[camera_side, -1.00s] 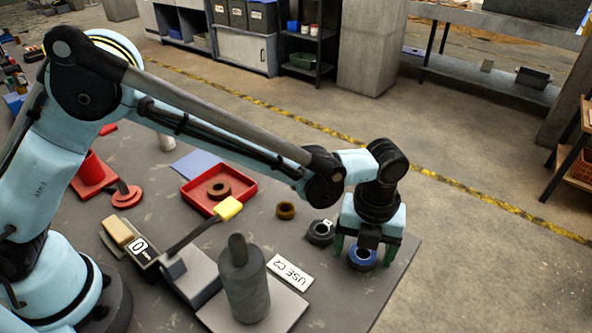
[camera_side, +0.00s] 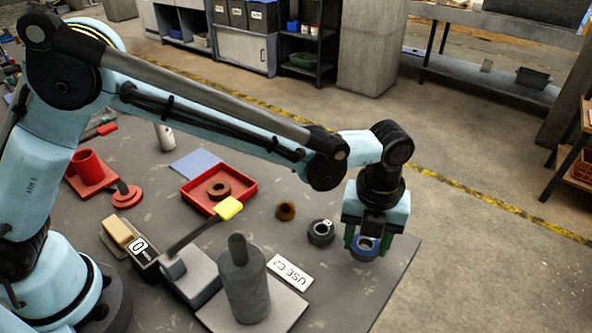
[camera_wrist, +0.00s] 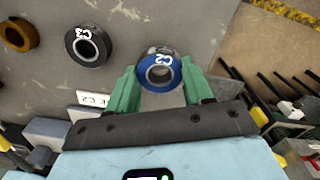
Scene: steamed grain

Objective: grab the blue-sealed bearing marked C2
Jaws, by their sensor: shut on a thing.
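The blue-sealed bearing (camera_side: 363,248) is a ring with a blue face and a metal bore. In the wrist view the same bearing (camera_wrist: 151,81) shows a white C2 on its face. My gripper (camera_side: 367,243) is shut on it, with a green finger on each side, and holds it a little above the table near the right corner. In the wrist view my gripper (camera_wrist: 160,82) shows both fingers against the ring's sides.
A black bearing (camera_side: 321,232) lies left of my gripper; its label in the wrist view (camera_wrist: 88,47) looks like C3. A brown ring (camera_side: 285,211) lies farther left. A "USE C2" sign (camera_side: 289,273) and a grey press-like cylinder (camera_side: 245,285) stand nearer. A red tray (camera_side: 250,184) holds another ring.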

